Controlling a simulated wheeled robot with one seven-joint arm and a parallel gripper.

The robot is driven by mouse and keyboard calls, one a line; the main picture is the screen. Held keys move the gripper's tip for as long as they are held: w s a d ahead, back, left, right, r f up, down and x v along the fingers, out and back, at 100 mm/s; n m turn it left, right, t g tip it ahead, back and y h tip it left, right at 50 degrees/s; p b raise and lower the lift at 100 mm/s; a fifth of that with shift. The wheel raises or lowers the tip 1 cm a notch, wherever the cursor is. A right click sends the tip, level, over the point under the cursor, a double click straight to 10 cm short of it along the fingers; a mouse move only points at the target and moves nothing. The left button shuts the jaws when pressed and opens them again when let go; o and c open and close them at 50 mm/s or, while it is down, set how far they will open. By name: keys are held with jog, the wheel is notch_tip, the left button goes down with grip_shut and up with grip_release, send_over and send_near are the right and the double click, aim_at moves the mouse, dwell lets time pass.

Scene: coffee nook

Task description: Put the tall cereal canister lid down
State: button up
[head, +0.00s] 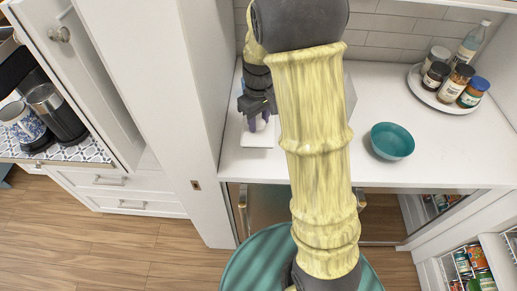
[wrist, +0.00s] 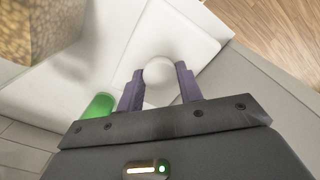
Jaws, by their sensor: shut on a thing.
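The canister lid is a white, square, flat plate with a round knob. It shows in the head view (head: 257,139) at the left end of the white counter, and in the wrist view (wrist: 190,35). My gripper (head: 258,121) is shut on its pale round knob (wrist: 158,70), one purple finger on each side. The lid looks flat, at or just over the counter; I cannot tell whether it touches. A tan, grainy block (wrist: 40,30) at the wrist view's upper left may be the filled canister. In the head view my arm hides most of that area.
A teal bowl (head: 392,141) stands on the counter (head: 345,170) right of my arm. A round white tray (head: 415,80) with several jars and a bottle is at the back right. The cabinet side panel (head: 205,100) is close left of the lid. A green thing (wrist: 97,105) is partly hidden.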

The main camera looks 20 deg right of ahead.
aim_at(259, 134)
notch_tip(259, 134, down, 6)
jog(key=shift+f+p, duration=0.1)
jog(key=shift+p, duration=0.3)
jog(key=shift+f+p, duration=0.3)
jog(key=shift+f, duration=1.5)
jog(key=shift+f, duration=0.2)
jog(key=o, duration=1)
jog(key=shift+r, duration=0.1)
